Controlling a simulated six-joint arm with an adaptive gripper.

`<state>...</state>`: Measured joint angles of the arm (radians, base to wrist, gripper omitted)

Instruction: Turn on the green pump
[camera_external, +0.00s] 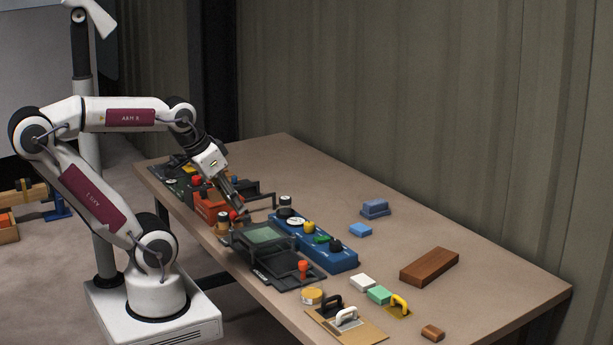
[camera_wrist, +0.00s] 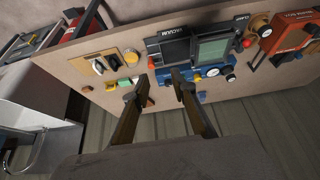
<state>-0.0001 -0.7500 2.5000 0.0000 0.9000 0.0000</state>
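A dark green unit (camera_external: 174,178) with small coloured knobs sits at the far left end of the table in the external view. It looks most like the green pump, but it is small and partly hidden behind the orange unit and my arm, so its switch cannot be made out. My gripper (camera_external: 238,208) points down, above and beside the orange unit (camera_external: 207,208), near the black panel unit. In the wrist view my gripper (camera_wrist: 162,82) has its two fingers apart with nothing between them.
A black panel unit (camera_external: 281,268) with a greenish screen and red knob stands mid-table. A blue unit (camera_external: 342,262) with a gauge and knobs is beside it. Blocks, sponges, a brown brick (camera_external: 429,267) and trowels lie toward the near right. The table's back right is clear.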

